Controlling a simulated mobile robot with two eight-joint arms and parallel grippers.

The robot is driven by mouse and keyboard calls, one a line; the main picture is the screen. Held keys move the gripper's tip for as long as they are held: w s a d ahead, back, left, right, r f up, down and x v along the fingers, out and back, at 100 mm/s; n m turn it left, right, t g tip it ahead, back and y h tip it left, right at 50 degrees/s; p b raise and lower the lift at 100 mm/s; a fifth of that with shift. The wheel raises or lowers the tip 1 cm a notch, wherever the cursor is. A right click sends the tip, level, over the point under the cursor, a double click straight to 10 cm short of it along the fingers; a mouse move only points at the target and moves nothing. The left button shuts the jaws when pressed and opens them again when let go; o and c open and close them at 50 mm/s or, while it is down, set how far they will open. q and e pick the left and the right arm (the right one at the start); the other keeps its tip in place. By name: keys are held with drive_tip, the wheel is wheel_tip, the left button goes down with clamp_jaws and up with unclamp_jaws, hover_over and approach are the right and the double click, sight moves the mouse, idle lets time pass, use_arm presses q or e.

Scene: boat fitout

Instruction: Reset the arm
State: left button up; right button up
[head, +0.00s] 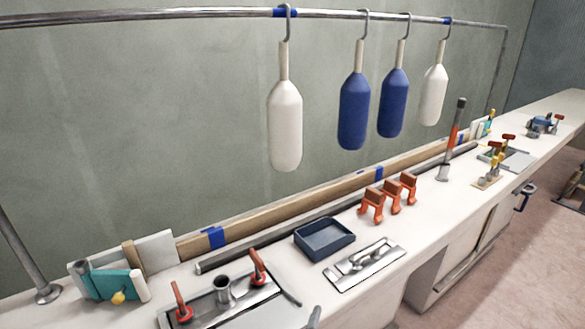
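Neither of my grippers shows in the head view, and no part of my arms can be made out with certainty. A small grey piece (314,318) is cut off at the bottom edge, and I cannot tell what it is. The long white workbench (375,295) runs from the lower left to the far right.
Two white fenders (285,125) (433,95) and two blue fenders (354,110) (393,103) hang from a metal rail (180,13). On the bench are a dark tray (324,238), orange clamps (390,197), a metal plate with a handle (365,263), and a plate with red levers (222,300).

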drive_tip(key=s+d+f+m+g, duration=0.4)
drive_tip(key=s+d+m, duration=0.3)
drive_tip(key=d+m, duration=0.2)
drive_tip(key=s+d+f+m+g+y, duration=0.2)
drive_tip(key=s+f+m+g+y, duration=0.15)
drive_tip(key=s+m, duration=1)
use_arm(q)
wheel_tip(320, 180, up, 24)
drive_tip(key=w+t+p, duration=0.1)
drive_tip(key=p, duration=2)
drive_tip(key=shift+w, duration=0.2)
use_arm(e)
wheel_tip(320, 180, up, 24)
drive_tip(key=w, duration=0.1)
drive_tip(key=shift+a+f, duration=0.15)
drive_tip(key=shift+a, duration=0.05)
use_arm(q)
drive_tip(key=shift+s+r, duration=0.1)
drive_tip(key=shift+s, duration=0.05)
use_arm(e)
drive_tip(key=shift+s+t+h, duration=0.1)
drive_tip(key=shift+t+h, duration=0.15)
